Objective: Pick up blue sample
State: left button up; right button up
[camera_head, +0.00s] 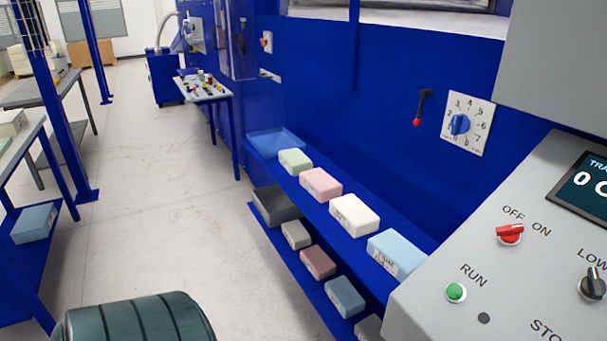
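A light blue foam block (396,254) with dark writing on its front side sits on the upper blue shelf, at the near right end of a row. A darker grey-blue block (344,297) sits on the lower shelf. Another grey-blue block (34,223) lies on a shelf at the far left. I cannot tell from the picture which one is the blue sample. Neither of my grippers shows in the head view.
White (354,215), pink (321,184) and green (296,161) blocks share the upper shelf with a blue tray (276,142). A grey control panel (520,250) stands close at the right. A dark ribbed cylinder (140,318) is at the bottom. The floor (150,200) between is clear.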

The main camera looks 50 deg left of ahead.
aim_at(348, 302)
jog(key=u, duration=1.5)
